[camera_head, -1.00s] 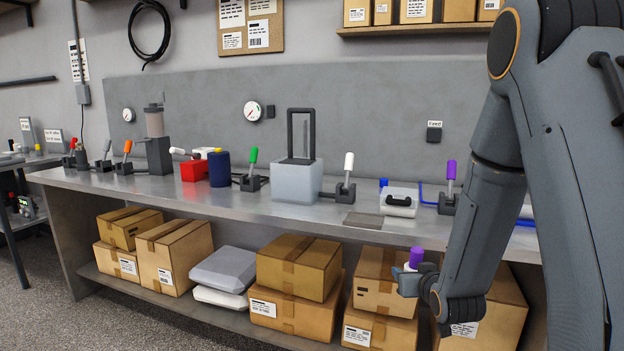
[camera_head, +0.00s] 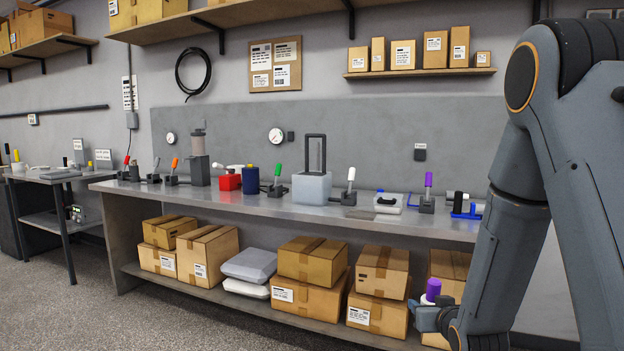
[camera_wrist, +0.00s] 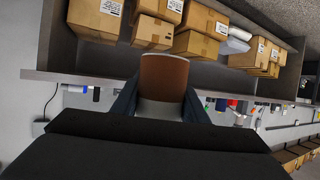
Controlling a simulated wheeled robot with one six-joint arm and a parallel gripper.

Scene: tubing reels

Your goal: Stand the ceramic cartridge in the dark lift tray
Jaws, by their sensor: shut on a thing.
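My gripper (camera_head: 428,314) is at the lower right of the head view, in front of the bench and below its top. It is shut on a small cylinder with a purple top (camera_head: 433,287) and a paler part below, which I take for the ceramic cartridge. In the wrist view the cartridge (camera_wrist: 163,72) shows a brown part and a whitish part between the two fingers. Its lower part is hidden by the gripper.
A side table (camera_head: 62,178) stands left. The floor in front is clear.

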